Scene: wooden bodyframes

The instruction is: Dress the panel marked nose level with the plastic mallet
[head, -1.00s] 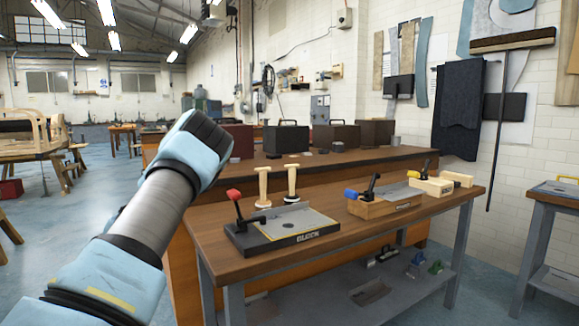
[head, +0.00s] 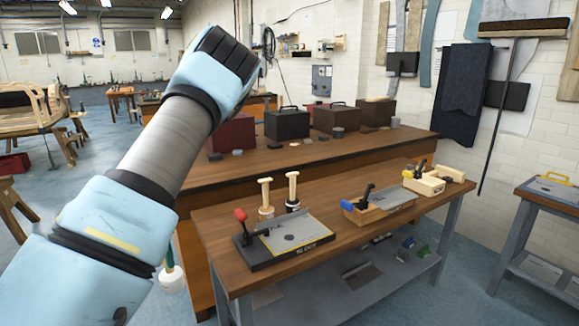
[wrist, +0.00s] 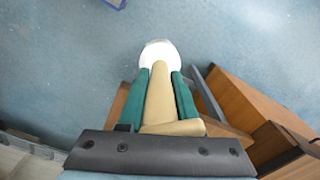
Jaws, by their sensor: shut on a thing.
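My gripper (wrist: 164,98) has green fingers shut on the tan handle of a mallet (wrist: 160,95) with a white head, held above the blue floor in the wrist view. In the head view the white mallet head (head: 173,280) shows low beside the bench's left end, below my arm. On the bench stand three fixtures with flat panels: a black one with a red-knobbed clamp (head: 290,245), a wooden one with a blue-handled clamp (head: 380,203), and a pale wooden one with a yellow-handled clamp (head: 428,183). I cannot read which is marked nose.
Two T-shaped pale wooden tools (head: 266,195) stand upright behind the black fixture. The bench (head: 225,232) has a grey lower shelf. A longer wooden counter (head: 190,185) with dark boxes stands behind it. Another table (head: 550,200) is at the right. Open floor lies to the left.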

